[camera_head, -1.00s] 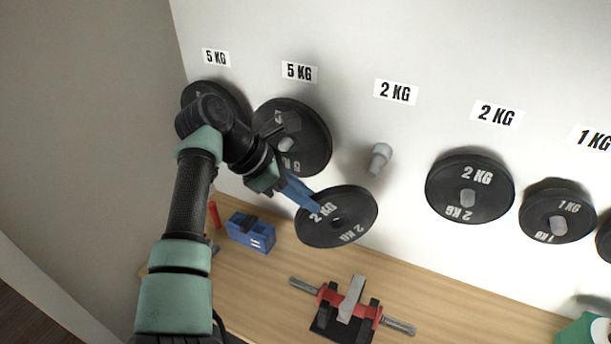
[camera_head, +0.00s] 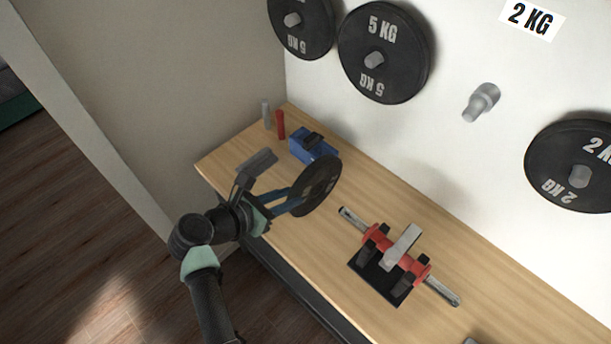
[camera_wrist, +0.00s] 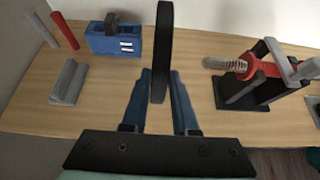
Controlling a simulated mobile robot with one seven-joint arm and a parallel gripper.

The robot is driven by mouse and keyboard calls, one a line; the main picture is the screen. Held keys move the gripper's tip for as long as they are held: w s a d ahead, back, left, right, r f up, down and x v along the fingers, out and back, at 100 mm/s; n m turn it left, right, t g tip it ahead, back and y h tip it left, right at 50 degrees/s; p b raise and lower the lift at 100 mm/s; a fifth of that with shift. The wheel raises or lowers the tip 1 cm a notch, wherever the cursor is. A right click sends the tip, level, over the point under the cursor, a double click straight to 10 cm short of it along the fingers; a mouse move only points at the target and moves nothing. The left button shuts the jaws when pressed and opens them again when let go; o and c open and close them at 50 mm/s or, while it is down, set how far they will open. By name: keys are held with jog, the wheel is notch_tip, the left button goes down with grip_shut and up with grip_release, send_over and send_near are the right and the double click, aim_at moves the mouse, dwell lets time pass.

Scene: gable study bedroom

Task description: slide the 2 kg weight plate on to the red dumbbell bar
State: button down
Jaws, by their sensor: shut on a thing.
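My gripper (camera_head: 296,204) is shut on the black 2 kg weight plate (camera_head: 318,184) and holds it on edge above the bench, left of the bar. In the wrist view the plate (camera_wrist: 162,50) stands edge-on between my blue fingers (camera_wrist: 160,95). The red dumbbell bar (camera_head: 375,238) has bare metal ends and lies in a black cradle (camera_head: 372,277) under a grey clamp piece (camera_head: 402,246). Its red grip and near threaded end (camera_wrist: 217,62) show at the right of the wrist view. The plate is apart from the bar.
The wooden bench (camera_head: 300,262) runs along the wall. A blue box (camera_head: 312,146), a red cylinder (camera_head: 280,124) and a grey cylinder (camera_head: 266,114) stand at its far left. Two 5 kg plates (camera_head: 395,55) and another 2 kg plate (camera_head: 545,160) hang on the wall around an empty peg (camera_head: 482,101).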

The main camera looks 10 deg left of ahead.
jog(key=shift+s+a, duration=0.1)
jog(key=shift+a, duration=0.05)
jog(key=shift+s+d+p, duration=0.55)
jog(key=shift+d+p, duration=0.05)
jog(key=shift+d, duration=0.2)
jog(key=shift+s+d+p, duration=0.6)
jog(key=shift+d+p, duration=0.05)
jog(key=shift+d, duration=0.15)
jog(key=shift+s+d+p, duration=0.55)
jog(key=shift+d+p, duration=0.05)
jog(key=shift+d, duration=0.2)
jog(key=s+d+p, duration=0.5)
jog(key=d, duration=0.2)
jog(key=shift+s+d, duration=0.15)
dwell(3.7)
jog(key=c, duration=0.6)
grip_release()
jog(key=shift+s+f, duration=0.1)
jog(key=shift+s, duration=0.1)
